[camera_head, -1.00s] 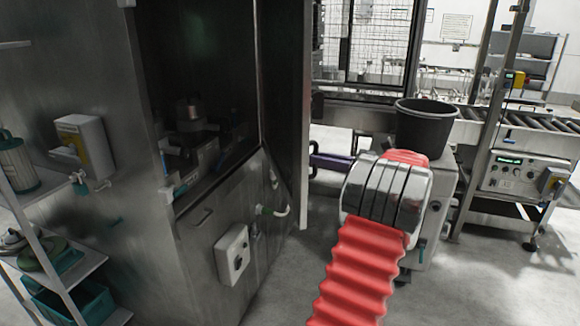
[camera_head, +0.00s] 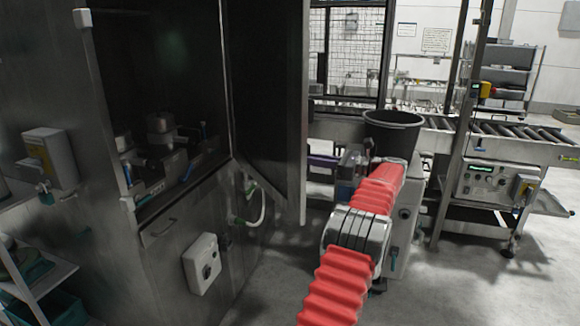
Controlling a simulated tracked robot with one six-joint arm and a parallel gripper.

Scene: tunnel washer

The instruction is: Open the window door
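The window door (camera_head: 268,90) is a tall dark panel with a metal frame edge. It stands swung out on the right side of the steel cabinet (camera_head: 165,245), and the dark opening beside it is uncovered. My arm, in a red ribbed sleeve with a silver band, reaches up from the bottom right of the door. Its far end points toward the area behind the door's lower free edge. My gripper cannot be made out there, so its fingers and any contact with the door are hidden.
A dark round bin (camera_head: 393,135) stands just beyond my arm. A roller conveyor (camera_head: 500,130) and a control box (camera_head: 490,183) are at the right. A shelf rack (camera_head: 35,275) is at the lower left. Grey floor (camera_head: 470,285) is clear at the lower right.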

